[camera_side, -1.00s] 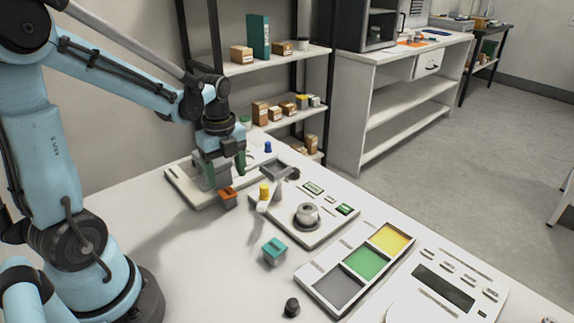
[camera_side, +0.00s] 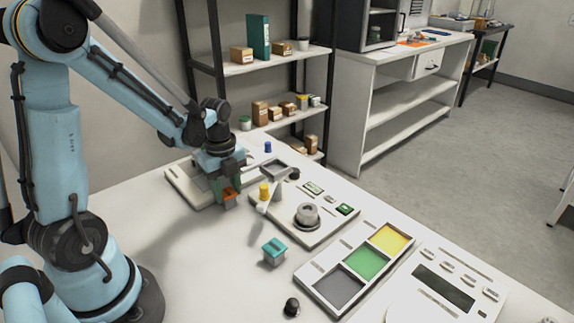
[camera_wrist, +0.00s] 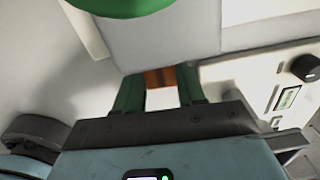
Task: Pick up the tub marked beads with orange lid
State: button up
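The tub with the orange lid (camera_side: 231,195) stands at the front right corner of the low white platform, under my gripper (camera_side: 226,186). In the wrist view my gripper (camera_wrist: 160,82) has its two green fingers apart, with the orange lid (camera_wrist: 159,77) at the gap between their tips. I cannot tell whether either finger touches the tub. In the side view the fingers are low, around or just beside it. The tub's marking is not readable, and part of the tub is hidden by the gripper.
A tub with a teal lid (camera_side: 273,248) stands in front. A yellow weight-like piece (camera_side: 264,190) and a white device with a round pan (camera_side: 306,214) are to the right. A tray with grey, green and yellow sections (camera_side: 340,292) lies further right. Shelves (camera_side: 290,118) stand behind.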

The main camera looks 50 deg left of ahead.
jog(key=c, duration=0.4)
jog(key=shift+r, duration=0.15)
